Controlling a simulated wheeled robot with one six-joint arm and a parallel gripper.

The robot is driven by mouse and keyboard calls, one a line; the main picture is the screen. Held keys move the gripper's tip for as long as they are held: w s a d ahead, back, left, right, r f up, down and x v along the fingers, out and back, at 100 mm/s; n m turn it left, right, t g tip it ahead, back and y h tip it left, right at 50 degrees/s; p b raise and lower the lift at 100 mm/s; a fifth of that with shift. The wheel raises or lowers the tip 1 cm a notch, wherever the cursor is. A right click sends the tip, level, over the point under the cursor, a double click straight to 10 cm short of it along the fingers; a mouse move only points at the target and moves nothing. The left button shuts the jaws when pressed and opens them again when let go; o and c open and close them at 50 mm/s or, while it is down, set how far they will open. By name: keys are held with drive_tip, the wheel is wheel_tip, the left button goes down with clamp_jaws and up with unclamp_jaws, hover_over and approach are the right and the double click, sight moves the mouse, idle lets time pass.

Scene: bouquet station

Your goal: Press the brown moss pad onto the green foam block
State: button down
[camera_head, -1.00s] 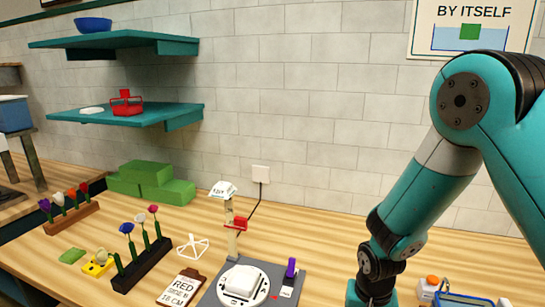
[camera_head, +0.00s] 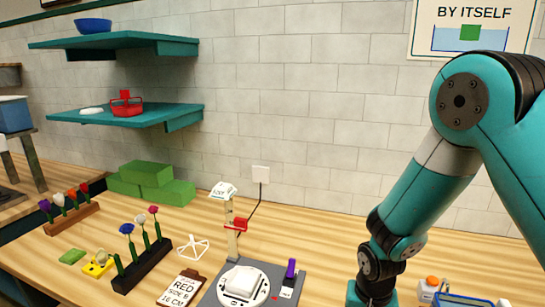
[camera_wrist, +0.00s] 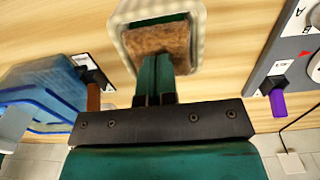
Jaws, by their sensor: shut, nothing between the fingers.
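In the wrist view the brown moss pad (camera_wrist: 158,42) lies flat inside a pale, rounded-edged container (camera_wrist: 122,14). A dark green strip, apparently the green foam block (camera_wrist: 176,17), shows along the pad's far edge; the pad hides the rest. My gripper (camera_wrist: 156,60) is shut and empty, its green fingertips over the pad's near edge. I cannot tell whether the tips touch the pad. The head view does not show the pad, the container or my gripper's fingers; only my arm shows at the right.
In the wrist view a blue clear-sided basin (camera_wrist: 48,85) is at left and a grey board (camera_wrist: 290,50) with a purple-handled part (camera_wrist: 278,103) at right. In the head view, other green blocks (camera_head: 147,173), flower racks (camera_head: 142,265) and a turntable (camera_head: 241,283) occupy the table's left and middle.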

drive_tip(key=shift+r+p, duration=2.55)
drive_tip(key=shift+r, duration=0.8)
drive_tip(key=shift+r, duration=0.1)
drive_tip(key=s+a+r+n+y+b, duration=0.2)
drive_tip(key=s+r+n+b, duration=0.2)
drive_tip(key=s+r, duration=0.3)
drive_tip(key=s+a+r+n+y+b, duration=0.2)
drive_tip(key=s+r+n+b, duration=0.3)
drive_tip(key=s+r, duration=0.3)
drive_tip(key=s+n, duration=0.1)
drive_tip(key=s, duration=0.2)
drive_tip(key=shift+s+a+n, duration=0.2)
drive_tip(key=shift+s+n, duration=0.05)
drive_tip(key=shift+n, duration=0.15)
